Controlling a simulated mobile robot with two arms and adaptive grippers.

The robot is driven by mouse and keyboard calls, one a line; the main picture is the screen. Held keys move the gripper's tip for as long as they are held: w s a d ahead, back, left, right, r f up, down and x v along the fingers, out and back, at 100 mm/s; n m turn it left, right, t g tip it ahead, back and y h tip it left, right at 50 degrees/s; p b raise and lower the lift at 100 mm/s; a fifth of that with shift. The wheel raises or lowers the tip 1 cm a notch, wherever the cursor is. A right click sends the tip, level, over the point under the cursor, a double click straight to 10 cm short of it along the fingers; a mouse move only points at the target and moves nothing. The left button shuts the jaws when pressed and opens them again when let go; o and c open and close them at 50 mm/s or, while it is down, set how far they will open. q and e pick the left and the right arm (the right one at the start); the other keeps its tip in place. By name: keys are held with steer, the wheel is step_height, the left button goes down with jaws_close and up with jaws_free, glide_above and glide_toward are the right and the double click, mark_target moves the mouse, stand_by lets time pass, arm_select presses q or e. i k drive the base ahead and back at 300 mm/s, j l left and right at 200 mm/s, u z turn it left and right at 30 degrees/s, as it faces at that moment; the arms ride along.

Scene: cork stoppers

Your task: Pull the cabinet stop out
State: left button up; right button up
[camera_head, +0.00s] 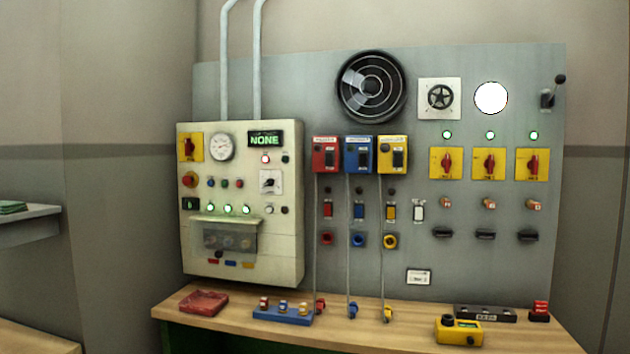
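The cream cabinet (290,240) is mounted on the left part of the grey wall panel. A red round stop button (189,180) on a yellow base sits at the cabinet's left side, below a yellow plate with a red rotary switch (187,147). The button is small here, and I cannot tell whether it is pressed in or out. Neither of my grippers is in view.
A wooden bench (240,308) runs below the panel. On it are a red tray (204,303), a blue rack (283,315) and a yellow device (459,331). A clear cover (228,238) projects from the cabinet's lower front. Several cables hang right of the cabinet.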

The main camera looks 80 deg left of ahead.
mark_target(186, 180)
steer(key=u, duration=3.5)
